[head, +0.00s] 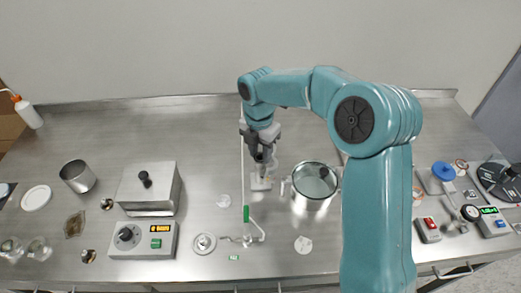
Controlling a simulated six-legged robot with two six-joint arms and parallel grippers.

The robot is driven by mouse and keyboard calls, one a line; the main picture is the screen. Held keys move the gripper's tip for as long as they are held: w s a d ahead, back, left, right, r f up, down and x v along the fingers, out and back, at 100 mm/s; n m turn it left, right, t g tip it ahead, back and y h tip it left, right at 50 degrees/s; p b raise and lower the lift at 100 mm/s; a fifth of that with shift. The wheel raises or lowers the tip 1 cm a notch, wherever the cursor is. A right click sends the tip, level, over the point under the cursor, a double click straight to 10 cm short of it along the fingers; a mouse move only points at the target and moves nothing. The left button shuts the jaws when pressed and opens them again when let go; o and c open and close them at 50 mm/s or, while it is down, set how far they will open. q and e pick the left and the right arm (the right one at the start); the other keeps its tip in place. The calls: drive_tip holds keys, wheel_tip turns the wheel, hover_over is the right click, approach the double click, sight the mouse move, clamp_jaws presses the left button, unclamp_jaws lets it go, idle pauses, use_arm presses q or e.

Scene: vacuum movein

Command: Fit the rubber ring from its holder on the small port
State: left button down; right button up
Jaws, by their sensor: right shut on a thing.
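My right gripper (264,160) points down over the middle of the bench, just above a small pale holder (261,183). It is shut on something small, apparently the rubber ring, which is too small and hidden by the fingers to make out. A steel chamber (313,205) with a clear round lid stands just right of the gripper. A small side port (284,187) sticks out on the chamber's left side. My left gripper is not in view.
A thin upright rod with a green clip (246,214) stands close left of the gripper. A hotplate-like box (142,240), a lidded steel box (150,190) and a steel cup (78,176) are at left. Gauges and a blue-capped item (443,171) are at right. The bench behind is clear.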

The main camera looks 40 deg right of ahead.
drive_tip(key=o, duration=1)
drive_tip(key=shift+w+a, duration=0.1)
drive_tip(key=r, duration=1)
drive_tip(key=r+p, duration=0.1)
drive_tip(key=r, duration=0.5)
drive_tip(key=shift+w+a+r, duration=0.1)
drive_tip(key=shift+w+a, duration=0.05)
drive_tip(key=shift+w, duration=0.15)
